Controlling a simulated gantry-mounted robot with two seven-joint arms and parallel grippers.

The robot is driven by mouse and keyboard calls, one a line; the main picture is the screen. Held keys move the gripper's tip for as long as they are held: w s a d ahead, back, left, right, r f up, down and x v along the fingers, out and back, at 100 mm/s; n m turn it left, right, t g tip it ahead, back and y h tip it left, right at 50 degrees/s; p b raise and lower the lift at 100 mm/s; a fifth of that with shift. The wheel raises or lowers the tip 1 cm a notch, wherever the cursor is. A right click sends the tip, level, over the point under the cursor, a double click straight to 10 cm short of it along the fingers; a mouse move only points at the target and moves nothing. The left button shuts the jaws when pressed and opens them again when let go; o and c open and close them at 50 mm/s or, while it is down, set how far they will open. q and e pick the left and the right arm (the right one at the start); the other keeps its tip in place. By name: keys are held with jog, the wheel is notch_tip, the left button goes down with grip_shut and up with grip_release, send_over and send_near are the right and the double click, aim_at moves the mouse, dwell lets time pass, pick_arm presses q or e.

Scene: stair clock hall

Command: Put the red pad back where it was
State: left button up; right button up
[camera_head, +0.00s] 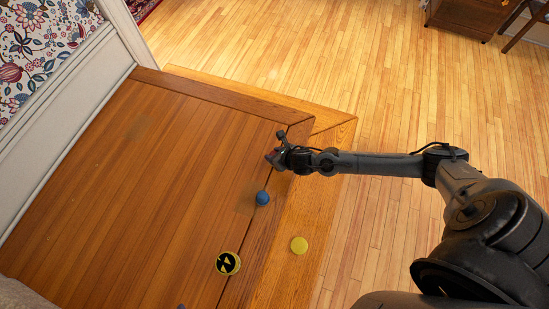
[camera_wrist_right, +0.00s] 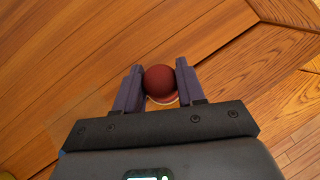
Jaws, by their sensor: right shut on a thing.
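The red pad (camera_wrist_right: 160,81) shows as a dark red, rounded thing between the two fingers of my right gripper (camera_wrist_right: 160,84) in the right wrist view. The fingers are shut on its sides, and a thin pale rim shows along its near edge. In the head view my right gripper (camera_head: 273,158) is over the wooden platform, near its far right corner, with only a bit of red at its tip. I cannot tell whether the pad touches the wood. My left gripper is not recognisable in either view.
A blue round thing (camera_head: 262,199) stands nearest my right gripper on the platform (camera_head: 120,200). A yellow disc (camera_head: 299,245) lies on its lighter border. A black-and-yellow round thing (camera_head: 228,263) lies closer in. The platform's left is clear, beside a white panelled wall (camera_head: 75,120).

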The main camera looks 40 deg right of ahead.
notch_tip(320, 180, down, 2)
jog(key=shift+b, duration=0.3)
jog(key=shift+s, duration=0.1)
pick_arm(q)
jog(key=shift+d+f, duration=0.1)
jog(key=shift+f, duration=0.55)
pick_arm(e)
jog(key=o, duration=0.9)
jog(key=shift+o, duration=0.2)
